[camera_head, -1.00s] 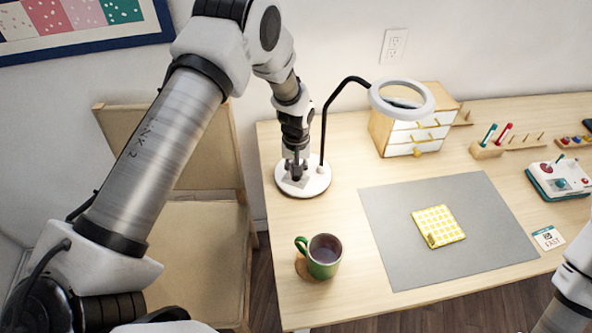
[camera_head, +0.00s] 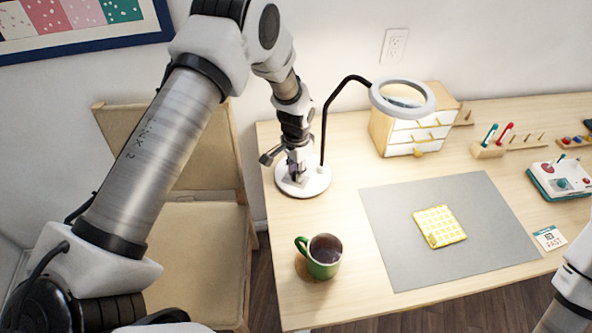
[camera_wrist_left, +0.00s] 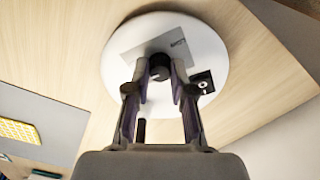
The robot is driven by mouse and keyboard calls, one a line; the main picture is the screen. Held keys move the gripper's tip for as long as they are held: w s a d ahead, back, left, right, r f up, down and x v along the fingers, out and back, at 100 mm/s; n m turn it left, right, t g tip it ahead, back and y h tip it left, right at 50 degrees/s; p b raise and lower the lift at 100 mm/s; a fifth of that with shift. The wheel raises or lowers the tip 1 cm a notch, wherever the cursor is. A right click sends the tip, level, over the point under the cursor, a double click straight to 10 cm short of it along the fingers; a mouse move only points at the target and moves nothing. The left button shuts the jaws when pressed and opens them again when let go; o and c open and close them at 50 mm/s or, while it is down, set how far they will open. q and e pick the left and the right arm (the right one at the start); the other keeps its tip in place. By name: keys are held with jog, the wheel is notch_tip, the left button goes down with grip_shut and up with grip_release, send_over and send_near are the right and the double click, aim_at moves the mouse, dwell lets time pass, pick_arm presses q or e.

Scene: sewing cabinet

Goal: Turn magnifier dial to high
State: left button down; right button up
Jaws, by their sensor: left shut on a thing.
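The magnifier lamp has a round white base (camera_head: 318,184) at the back left of the table. A thin black bent stem (camera_head: 325,115) rises from it to a ring-shaped magnifier head (camera_head: 430,101). In the left wrist view, the base (camera_wrist_left: 118,55) carries a grey label plate (camera_wrist_left: 180,45), a black dial (camera_wrist_left: 160,64) and a black square with a white mark (camera_wrist_left: 205,82). My left gripper (camera_head: 296,180) points down at the base. Its fingertips (camera_wrist_left: 160,78) are shut on the dial. The dial's setting is unreadable. My right gripper is out of view.
A green mug (camera_head: 322,262) stands in front of the base. A grey mat (camera_head: 390,240) with a yellow checked pad (camera_head: 440,226) lies right of it. A small drawer cabinet (camera_head: 380,130) stands behind the magnifier ring. A wooden chair (camera_head: 200,240) is left of the table.

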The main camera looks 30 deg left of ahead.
pick_arm(q)
jog(key=shift+s+f+m, duration=0.25)
jog(key=shift+m, duration=0.55)
jog(key=c, duration=1)
grip_release()
jog(key=shift+w, duration=0.2)
notch_tip(320, 180, up, 12)
